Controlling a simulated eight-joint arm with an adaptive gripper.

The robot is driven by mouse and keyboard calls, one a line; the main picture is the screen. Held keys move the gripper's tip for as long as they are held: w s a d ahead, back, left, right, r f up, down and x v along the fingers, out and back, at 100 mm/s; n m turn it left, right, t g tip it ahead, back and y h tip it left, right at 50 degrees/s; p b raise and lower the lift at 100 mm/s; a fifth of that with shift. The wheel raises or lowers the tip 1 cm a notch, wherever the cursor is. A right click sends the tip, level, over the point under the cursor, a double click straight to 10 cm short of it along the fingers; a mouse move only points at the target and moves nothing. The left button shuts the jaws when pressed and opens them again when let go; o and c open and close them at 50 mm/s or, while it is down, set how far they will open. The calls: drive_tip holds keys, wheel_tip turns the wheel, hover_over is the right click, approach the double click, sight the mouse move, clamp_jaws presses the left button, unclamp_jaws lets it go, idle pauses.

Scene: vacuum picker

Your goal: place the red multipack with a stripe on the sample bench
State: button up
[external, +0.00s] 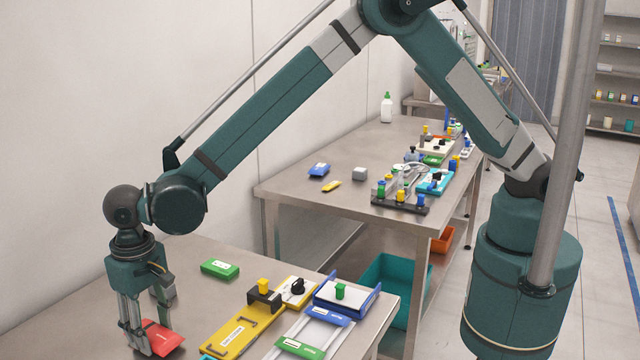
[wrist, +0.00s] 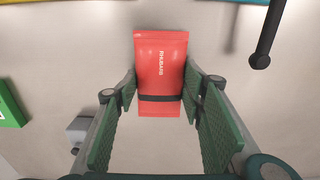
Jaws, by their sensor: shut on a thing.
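The red multipack (wrist: 160,65) has white lettering and a dark stripe across it near its lower end in the wrist view. My gripper (wrist: 160,88) is shut on it, with a green-padded finger at each side near the stripe. In the external view my gripper (external: 148,338) points down at the near left part of the near steel bench (external: 190,292), and the red multipack (external: 163,338) shows between and beyond the fingers. It is at or just above the bench top; I cannot tell if it touches. No label shows which bench is the sample bench.
A green box (external: 220,269) lies behind my gripper. A small grey block (wrist: 80,130) is close by. A yellow tray (external: 232,330) and blue-ended fixtures (external: 347,296) fill the right of the near bench. A second bench (external: 290,187) stands behind, its left front partly clear.

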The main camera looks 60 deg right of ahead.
sight(153, 331)
drive_tip(key=shift+f, duration=0.1)
drive_tip(key=o, duration=1)
wheel_tip(153, 331, up, 12)
drive_tip(key=shift+r, duration=0.15)
idle(0.6)
idle(0.4)
